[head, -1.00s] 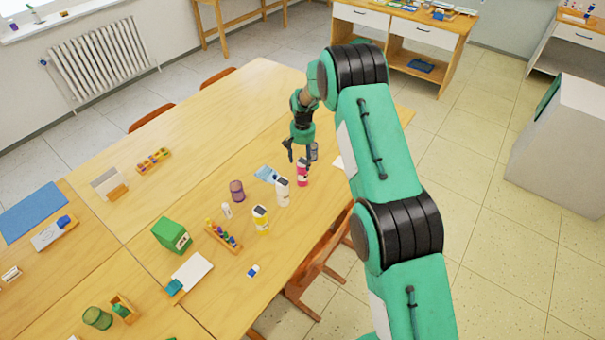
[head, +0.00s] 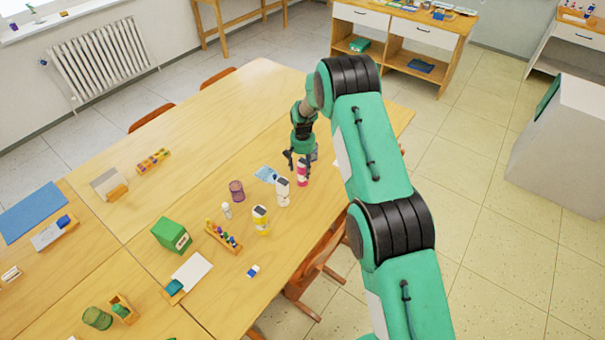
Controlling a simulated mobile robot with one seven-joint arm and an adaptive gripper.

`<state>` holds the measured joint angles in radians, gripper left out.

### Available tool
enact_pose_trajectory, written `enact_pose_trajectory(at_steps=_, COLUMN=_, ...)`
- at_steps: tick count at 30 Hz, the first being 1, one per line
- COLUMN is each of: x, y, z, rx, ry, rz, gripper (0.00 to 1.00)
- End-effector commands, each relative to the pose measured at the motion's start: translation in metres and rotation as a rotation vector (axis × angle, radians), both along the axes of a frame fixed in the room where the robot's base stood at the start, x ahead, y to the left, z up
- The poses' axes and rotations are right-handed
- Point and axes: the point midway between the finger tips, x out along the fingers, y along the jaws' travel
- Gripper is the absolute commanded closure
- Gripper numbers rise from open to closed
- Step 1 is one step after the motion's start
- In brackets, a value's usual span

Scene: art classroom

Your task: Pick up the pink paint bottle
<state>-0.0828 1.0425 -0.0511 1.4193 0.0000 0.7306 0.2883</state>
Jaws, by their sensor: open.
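The pink paint bottle (head: 302,179) stands upright on the wooden table, near its right edge.
A purple jar (head: 237,191) and a blue cloth (head: 267,174) lie nearby. A greyish jar (head: 314,153) is partly hidden behind my gripper. The table's back left (head: 220,125) is clear.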

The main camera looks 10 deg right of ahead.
Motion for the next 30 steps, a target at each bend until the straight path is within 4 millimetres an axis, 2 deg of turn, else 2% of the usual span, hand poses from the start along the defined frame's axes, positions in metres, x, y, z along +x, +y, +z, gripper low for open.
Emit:
enact_pose_trajectory(at_steps=7, x=-0.0001, y=0.0000, z=0.0000, rx=0.000, ry=0.000, rz=0.000, gripper=0.37)
enact_pose_trajectory(at_steps=15, x=-0.0002, y=-0.0001, z=-0.0001, rx=0.000, ry=0.000, rz=0.000, gripper=0.91)
enact_pose_trajectory(at_steps=17, x=0.0004, y=0.0000, z=0.0007, rx=0.000, ry=-0.001, rz=0.000, gripper=0.99)
enact_pose_trajectory(at_steps=30, x=0.0003, y=0.0000, z=0.0057, rx=0.000, ry=-0.001, rz=0.000, gripper=0.99)
